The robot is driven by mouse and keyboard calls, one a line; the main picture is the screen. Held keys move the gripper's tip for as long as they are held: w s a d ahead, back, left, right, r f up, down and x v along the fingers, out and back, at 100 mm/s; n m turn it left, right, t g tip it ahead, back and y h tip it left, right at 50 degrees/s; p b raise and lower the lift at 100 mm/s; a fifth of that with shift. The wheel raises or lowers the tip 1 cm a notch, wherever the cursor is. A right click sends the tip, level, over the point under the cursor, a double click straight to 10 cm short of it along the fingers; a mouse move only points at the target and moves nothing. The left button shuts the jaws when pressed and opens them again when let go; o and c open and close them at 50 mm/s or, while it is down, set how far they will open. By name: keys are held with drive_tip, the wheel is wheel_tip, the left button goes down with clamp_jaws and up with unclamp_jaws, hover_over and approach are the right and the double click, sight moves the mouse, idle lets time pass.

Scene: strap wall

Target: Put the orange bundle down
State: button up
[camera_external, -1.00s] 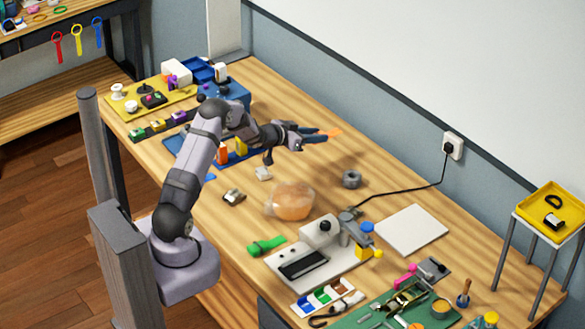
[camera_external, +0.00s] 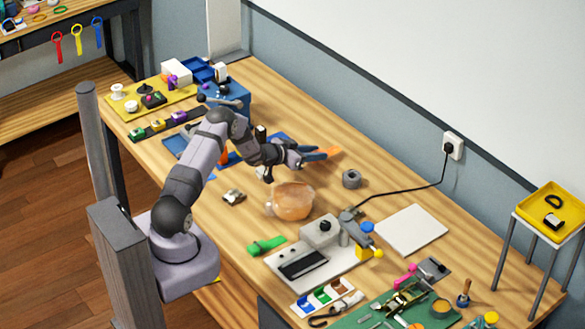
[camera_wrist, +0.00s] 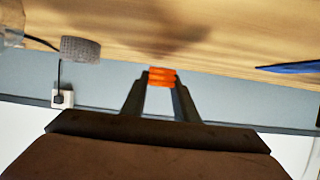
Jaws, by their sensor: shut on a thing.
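The orange bundle (camera_external: 333,153) is a small orange strap pack, mostly hidden by my gripper in the external view. The wrist view shows it as stacked orange bands (camera_wrist: 161,77) between the fingertips. My gripper (camera_external: 322,154) is shut on it, stretched out level over the middle of the table. A soft shadow lies on the wood beyond it in the wrist view, and the bundle looks held above the tabletop; the exact gap cannot be told.
A clear bag with orange contents (camera_external: 290,202) lies just below my gripper in the picture. A green bundle (camera_external: 266,245) and a machine (camera_external: 300,262) stand nearer. Bare wood lies around the roll.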

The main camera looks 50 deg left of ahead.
drive_tip(key=shift+f, duration=1.4)
drive_tip(key=shift+f, duration=0.15)
drive_tip(key=shift+f, duration=0.1)
drive_tip(key=o, duration=1.1)
drive_tip(key=shift+r, duration=0.25)
drive_tip(key=b+v, duration=0.2)
drive_tip(key=v, duration=1)
drive_tip(key=shift+r, duration=0.1)
